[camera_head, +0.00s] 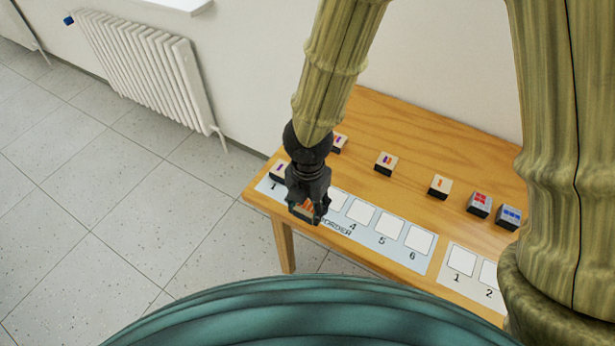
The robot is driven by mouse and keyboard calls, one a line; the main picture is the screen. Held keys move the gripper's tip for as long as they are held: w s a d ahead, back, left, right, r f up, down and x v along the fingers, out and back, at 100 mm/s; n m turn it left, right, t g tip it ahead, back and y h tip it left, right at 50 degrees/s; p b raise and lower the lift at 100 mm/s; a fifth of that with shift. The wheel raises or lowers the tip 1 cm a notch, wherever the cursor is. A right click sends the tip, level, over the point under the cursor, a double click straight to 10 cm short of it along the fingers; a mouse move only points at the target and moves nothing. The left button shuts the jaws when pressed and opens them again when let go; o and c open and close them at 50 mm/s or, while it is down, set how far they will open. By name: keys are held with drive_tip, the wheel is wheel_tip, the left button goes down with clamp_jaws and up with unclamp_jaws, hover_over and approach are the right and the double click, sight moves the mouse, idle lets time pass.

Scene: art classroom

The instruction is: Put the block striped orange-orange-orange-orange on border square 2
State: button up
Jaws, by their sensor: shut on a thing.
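My gripper (309,204) points down over the left part of the border strip (429,266) and is shut on a block with orange stripes (303,210). The jaws cover part of this block, so I cannot count all its stripes. The block is near the strip's front edge; I cannot tell whether it touches the strip. Border square 2 is hidden behind my gripper. Border square 1 bears a light-topped block with a purple and orange mark (279,171). Squares 4 (361,212), 5 (390,224) and 6 (419,239) are white and empty.
Along the wooden table (420,145) stand several other blocks: a partly hidden one (340,143), a purple-marked one (386,162), an orange-marked one (440,186), a red one (480,203) and a blue one (508,215). A second numbered strip (447,279) lies at right.

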drive_tip(key=w, duration=0.3)
drive_tip(key=w+p, duration=0.1)
drive_tip(key=w, duration=0.2)
drive_tip(key=w+p, duration=0.1)
drive_tip(key=w, duration=0.3)
drive_tip(key=shift+w+d+f, duration=0.1)
drive_tip(key=shift+d+f, duration=0.25)
drive_tip(key=shift+f, duration=0.05)
drive_tip(key=shift+w+f+p, duration=0.15)
drive_tip(key=shift+f+p, duration=0.1)
drive_tip(key=shift+p, duration=0.05)
drive_tip(key=shift+f, duration=1.55)
drive_tip(key=shift+f, duration=0.2)
drive_tip(key=o, duration=0.7)
drive_tip(key=shift+o, duration=0.2)
drive_tip(key=shift+r, duration=0.1)
wheel_tip(320, 180, up, 12)
